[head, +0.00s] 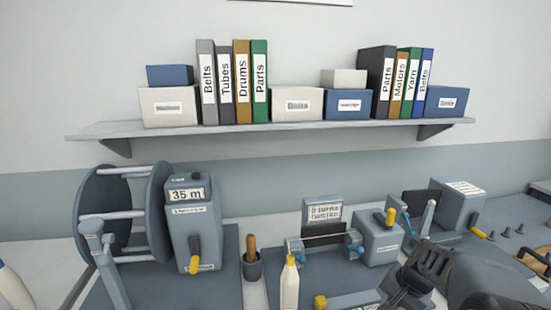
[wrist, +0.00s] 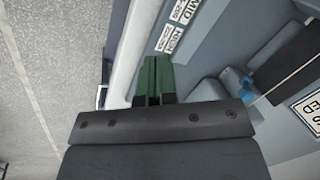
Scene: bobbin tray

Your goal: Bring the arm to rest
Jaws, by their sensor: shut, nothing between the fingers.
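My arm (head: 485,285) reaches in from the lower right of the head view, its dark end over the right part of the bench. In the wrist view my gripper (wrist: 153,78) shows two green fingertips side by side, shut with nothing between them. Below the fingers in that view are a white bench edge (wrist: 128,60) and a blue-grey surface with white labels (wrist: 168,38). The fingertips cannot be made out clearly in the head view.
A winder with a large reel (head: 95,200) and a grey counter box (head: 190,225) stand at left. A white bottle (head: 290,285), a cup (head: 252,265) and a twist tester (head: 378,240) stand mid-bench. A shelf (head: 290,128) with binders hangs above. Grey floor (wrist: 45,90) lies beyond the edge.

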